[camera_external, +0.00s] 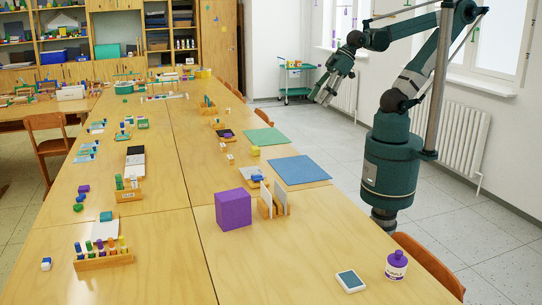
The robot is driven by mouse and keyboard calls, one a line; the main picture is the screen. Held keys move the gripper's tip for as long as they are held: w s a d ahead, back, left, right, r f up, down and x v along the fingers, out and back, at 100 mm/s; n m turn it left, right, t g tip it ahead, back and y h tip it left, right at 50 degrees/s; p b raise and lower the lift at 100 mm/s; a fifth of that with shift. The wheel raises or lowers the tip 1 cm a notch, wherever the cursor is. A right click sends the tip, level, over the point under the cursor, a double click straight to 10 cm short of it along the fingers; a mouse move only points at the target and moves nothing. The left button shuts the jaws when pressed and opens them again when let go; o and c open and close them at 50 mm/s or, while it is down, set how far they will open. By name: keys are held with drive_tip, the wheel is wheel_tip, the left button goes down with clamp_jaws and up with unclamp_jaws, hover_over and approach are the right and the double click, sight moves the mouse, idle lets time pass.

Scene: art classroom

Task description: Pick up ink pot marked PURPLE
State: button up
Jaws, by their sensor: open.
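The ink pot marked PURPLE (396,267) stands upright near the right front edge of the wooden table (290,262). It has a purple cap and a white label with dark lettering. My gripper (324,94) is raised in the upper middle of the view, far behind and above the ink pot, beyond the table's right edge. It is open, with its fingers pointing down and to the left, and I see nothing between them.
A teal-and-white pad (350,281) lies left of the ink pot. A large purple box (233,210) and an upright holder (272,201) stand farther back. A rack of colored bottles (103,258) is at front left. A chair (428,266) stands against the right edge.

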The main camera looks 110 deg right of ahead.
drive_tip(key=w+a+r+n+g+y, duration=0.1)
drive_tip(key=w+a+n, duration=0.2)
drive_tip(key=w+a, duration=0.4)
drive_tip(key=w+a+r+n+g, duration=0.1)
drive_tip(key=w+a+n, duration=0.3)
drive_tip(key=a, duration=0.5)
drive_tip(key=w+a+f+n+g, duration=0.1)
drive_tip(key=w+a+f+n, duration=0.15)
drive_tip(key=a, duration=0.65)
drive_tip(key=w+a+f+n+g, duration=0.1)
drive_tip(key=w+a, duration=0.3)
drive_tip(key=a, duration=0.5)
drive_tip(key=n+g+h+p, duration=0.1)
drive_tip(key=n+g, duration=0.2)
drive_tip(key=n, duration=0.6)
approach(397, 251)
wheel_tip(397, 251, down, 6)
drive_tip(key=shift+w+d+f, duration=0.1)
drive_tip(key=shift+f, duration=0.15)
drive_tip(key=shift+f, duration=0.1)
drive_tip(key=shift+f, duration=1.2)
